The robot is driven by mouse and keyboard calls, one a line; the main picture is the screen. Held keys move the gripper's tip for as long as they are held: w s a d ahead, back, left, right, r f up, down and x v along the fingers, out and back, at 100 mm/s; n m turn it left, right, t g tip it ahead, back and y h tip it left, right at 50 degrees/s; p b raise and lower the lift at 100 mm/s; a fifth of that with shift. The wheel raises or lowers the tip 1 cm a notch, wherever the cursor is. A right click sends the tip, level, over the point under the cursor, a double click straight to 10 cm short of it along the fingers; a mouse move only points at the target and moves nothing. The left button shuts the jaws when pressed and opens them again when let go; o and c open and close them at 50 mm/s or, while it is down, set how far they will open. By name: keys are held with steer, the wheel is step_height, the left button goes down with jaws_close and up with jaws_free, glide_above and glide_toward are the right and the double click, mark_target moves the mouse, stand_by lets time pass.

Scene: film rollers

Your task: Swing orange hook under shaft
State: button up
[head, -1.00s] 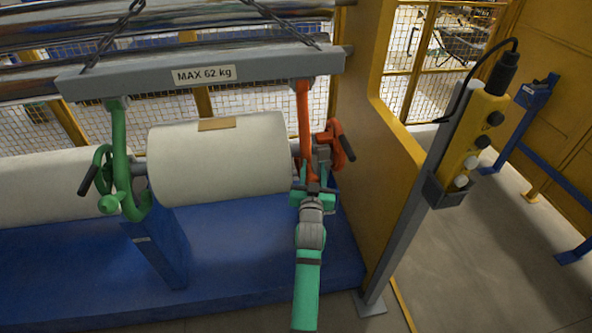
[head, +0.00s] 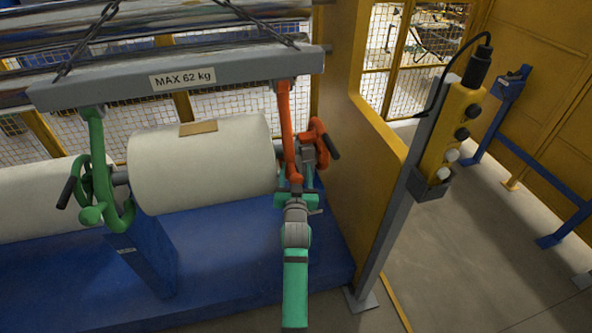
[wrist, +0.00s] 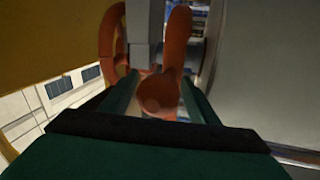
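The orange hook (head: 287,130) hangs from the right end of the grey lifting beam (head: 215,76), at the right end of the cream film roller (head: 200,165). In the wrist view the orange hook's lower end (wrist: 158,98) fills the space between my gripper's two green fingers. My gripper (head: 293,193) is shut on this lower end. The shaft (wrist: 143,50) shows only in part behind the hook; whether the hook lies under it is hard to see. The green hook (head: 97,165) hangs at the roller's left end, around the shaft there.
A yellow frame wall (head: 350,150) stands close right of the hook. A yellow button pendant (head: 453,135) hangs on a grey post (head: 385,225) farther right. A blue base (head: 225,255) lies below the roller.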

steer(key=s+d, duration=0.1)
steer(key=s, duration=0.9)
steer(key=shift+s, duration=0.4)
steer(key=shift+w, duration=0.1)
steer(key=shift+s, duration=0.2)
steer(key=s+d+f, duration=0.1)
steer(key=s+f, duration=0.3)
steer(key=s, duration=0.4)
steer(key=s+d+f+g, duration=0.15)
steer(key=s+f, duration=0.25)
steer(key=s, duration=0.4)
steer(key=s+d+f, duration=0.2)
steer(key=s+f, duration=0.2)
steer(key=s, duration=0.4)
steer(key=s+r, duration=0.2)
steer(key=s, duration=1)
steer(key=s+d+r+g+h, duration=0.1)
steer(key=s+r, duration=0.1)
steer(key=s, duration=1)
steer(key=shift+s+d+r+h, duration=0.15)
steer(key=shift+s+r+h, duration=0.15)
steer(key=shift+r, duration=0.05)
